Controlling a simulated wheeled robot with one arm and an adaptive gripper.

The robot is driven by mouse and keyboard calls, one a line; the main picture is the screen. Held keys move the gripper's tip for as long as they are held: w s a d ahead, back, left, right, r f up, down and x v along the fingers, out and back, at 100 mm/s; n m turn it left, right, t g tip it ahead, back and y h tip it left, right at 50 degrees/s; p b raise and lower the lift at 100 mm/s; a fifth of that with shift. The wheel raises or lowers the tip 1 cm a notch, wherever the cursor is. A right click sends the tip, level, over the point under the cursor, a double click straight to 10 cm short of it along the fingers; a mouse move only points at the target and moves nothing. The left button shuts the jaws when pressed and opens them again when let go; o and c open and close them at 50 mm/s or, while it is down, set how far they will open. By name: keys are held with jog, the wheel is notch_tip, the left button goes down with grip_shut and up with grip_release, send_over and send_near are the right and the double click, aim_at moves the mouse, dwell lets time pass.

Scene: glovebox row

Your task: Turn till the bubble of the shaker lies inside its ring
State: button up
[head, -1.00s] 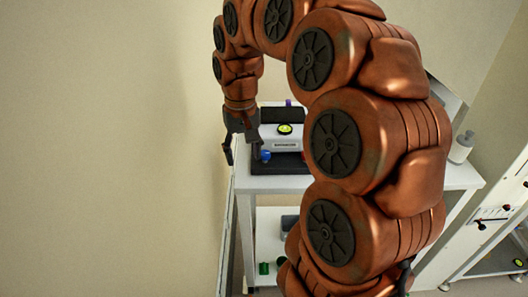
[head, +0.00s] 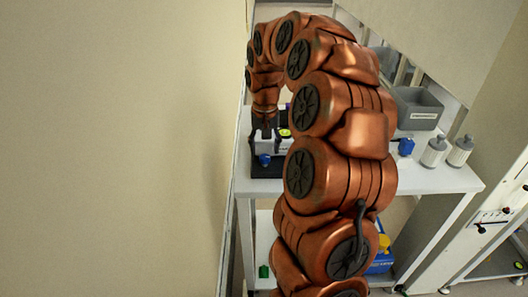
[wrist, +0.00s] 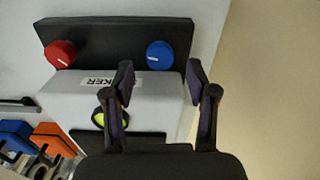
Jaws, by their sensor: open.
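The shaker is a white box on a black base, with a label on its front (wrist: 165,88). A blue knob (wrist: 160,55) and a red knob (wrist: 60,53) sit on its black strip, each with a white mark. The round yellow-green bubble level (wrist: 111,121) is partly covered by a finger in the wrist view; its bubble and ring cannot be made out. It also shows in the head view (head: 285,133). My gripper (wrist: 160,76) is open and empty, its fingertips pointing toward the blue knob, apparently short of it. In the head view my gripper (head: 265,132) is above the shaker.
The shaker stands on a white table (head: 330,183) close to the wall at left. A grey bin (head: 415,110), a small blue item (head: 405,146) and two bottles (head: 433,153) stand to the right. In the wrist view, orange (wrist: 52,132) and blue items lie at lower left.

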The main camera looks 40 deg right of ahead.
aim_at(265, 159)
jog(key=shift+f+p, duration=0.3)
jog(key=shift+f, duration=1.15)
grip_shut()
